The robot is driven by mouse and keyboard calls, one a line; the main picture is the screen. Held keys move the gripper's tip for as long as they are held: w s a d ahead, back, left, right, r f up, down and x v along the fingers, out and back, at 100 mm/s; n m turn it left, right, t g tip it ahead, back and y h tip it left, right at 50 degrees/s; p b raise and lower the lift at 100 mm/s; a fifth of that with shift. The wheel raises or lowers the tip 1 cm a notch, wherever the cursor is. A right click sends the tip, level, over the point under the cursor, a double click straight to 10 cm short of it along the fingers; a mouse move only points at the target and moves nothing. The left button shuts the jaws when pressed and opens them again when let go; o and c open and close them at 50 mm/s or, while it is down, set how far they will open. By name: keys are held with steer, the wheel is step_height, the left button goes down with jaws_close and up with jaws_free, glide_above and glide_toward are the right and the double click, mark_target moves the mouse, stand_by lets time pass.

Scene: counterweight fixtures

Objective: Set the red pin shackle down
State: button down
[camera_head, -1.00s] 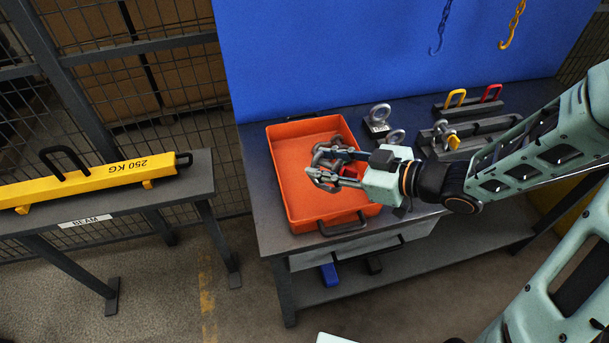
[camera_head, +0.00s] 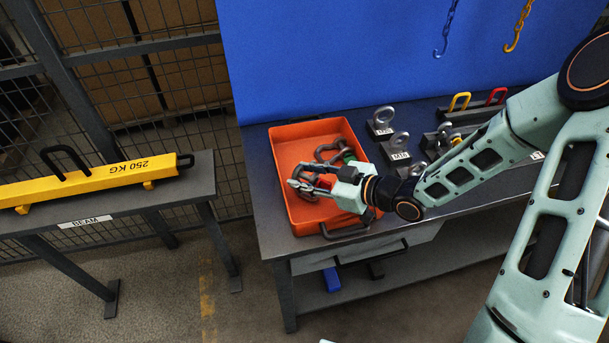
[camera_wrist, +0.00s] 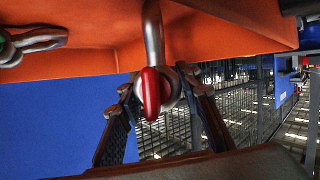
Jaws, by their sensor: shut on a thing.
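The red pin shackle (camera_wrist: 152,95) is between the two fingers of my gripper (camera_wrist: 157,86) in the wrist view. Its red pin head faces the camera, and its grey bow (camera_wrist: 153,35) reaches toward the orange tray (camera_wrist: 75,65). My gripper is shut on it. In the head view my gripper (camera_head: 303,187) is over the front part of the orange tray (camera_head: 283,165), and a bit of red (camera_head: 326,184) shows at the fingers. I cannot tell whether the shackle touches the tray floor.
Other shackles (camera_head: 328,152), one with green on it, lie at the tray's back right. Eye bolts (camera_head: 380,121) stand right of the tray on the dark bench (camera_head: 262,215). A yellow beam (camera_head: 90,180) lies on a stand at left. Chain hooks (camera_head: 447,30) hang behind.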

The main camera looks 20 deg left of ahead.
steer(key=shift+f, duration=0.1)
steer(key=c, duration=1.4)
jaws_free()
steer(key=shift+r, duration=0.2)
steer(key=v, duration=1.2)
